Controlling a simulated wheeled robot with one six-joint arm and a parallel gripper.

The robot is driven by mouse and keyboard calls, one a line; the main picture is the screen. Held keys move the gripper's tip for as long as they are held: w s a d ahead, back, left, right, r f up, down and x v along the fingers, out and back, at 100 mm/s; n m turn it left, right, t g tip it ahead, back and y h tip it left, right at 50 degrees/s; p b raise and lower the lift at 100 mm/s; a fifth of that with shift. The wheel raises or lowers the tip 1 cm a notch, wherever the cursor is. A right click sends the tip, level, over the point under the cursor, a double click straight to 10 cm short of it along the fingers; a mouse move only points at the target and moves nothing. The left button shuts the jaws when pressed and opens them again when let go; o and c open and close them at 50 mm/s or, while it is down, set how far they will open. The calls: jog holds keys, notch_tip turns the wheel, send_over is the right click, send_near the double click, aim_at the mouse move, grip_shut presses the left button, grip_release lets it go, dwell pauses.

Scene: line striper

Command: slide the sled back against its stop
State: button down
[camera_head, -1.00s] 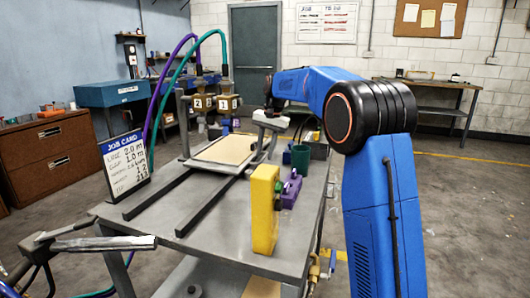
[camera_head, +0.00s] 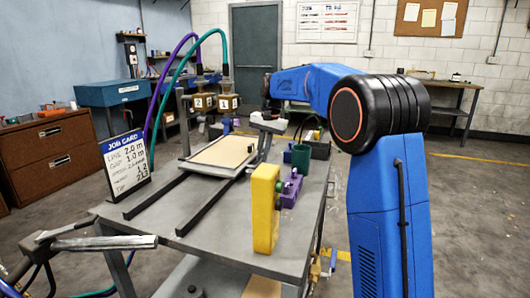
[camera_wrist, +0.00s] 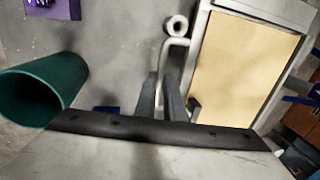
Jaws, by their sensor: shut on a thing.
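The sled (camera_head: 186,167) is a pale grey frame holding a tan board (camera_head: 222,151). It sits on two dark rails (camera_head: 207,209) on the grey table, and its tan board also shows in the wrist view (camera_wrist: 240,62). A bent grey handle (camera_wrist: 177,44) with a round end stands at the sled's side. My gripper (camera_wrist: 159,88) is shut on this handle, beside the sled; in the head view my gripper (camera_head: 268,126) is at the sled's right rear. I cannot make out the stop clearly.
A green cup (camera_head: 301,157), a purple block (camera_head: 291,189) and an upright yellow block (camera_head: 265,208) stand right of the sled. Two tagged nozzles (camera_head: 228,101) with hoses hang behind it. A job card (camera_head: 126,166) stands left. The front stretch of the rails is clear.

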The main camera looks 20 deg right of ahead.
jog(key=s+a, duration=0.5)
jog(key=s, duration=0.2)
jog(key=s+a, duration=0.5)
jog(key=s, duration=0.2)
jog(key=s+a, duration=0.5)
jog(key=s, duration=0.3)
jog(key=shift+s, duration=0.1)
jog(key=c, duration=1.8)
grip_release()
jog(key=shift+a, duration=0.1)
jog(key=shift+c, duration=0.2)
notch_tip(320, 180, up, 17)
jog(key=s+d, duration=0.1)
jog(key=d, duration=0.1)
jog(key=shift+s+d, duration=0.35)
jog(key=shift+s, duration=0.05)
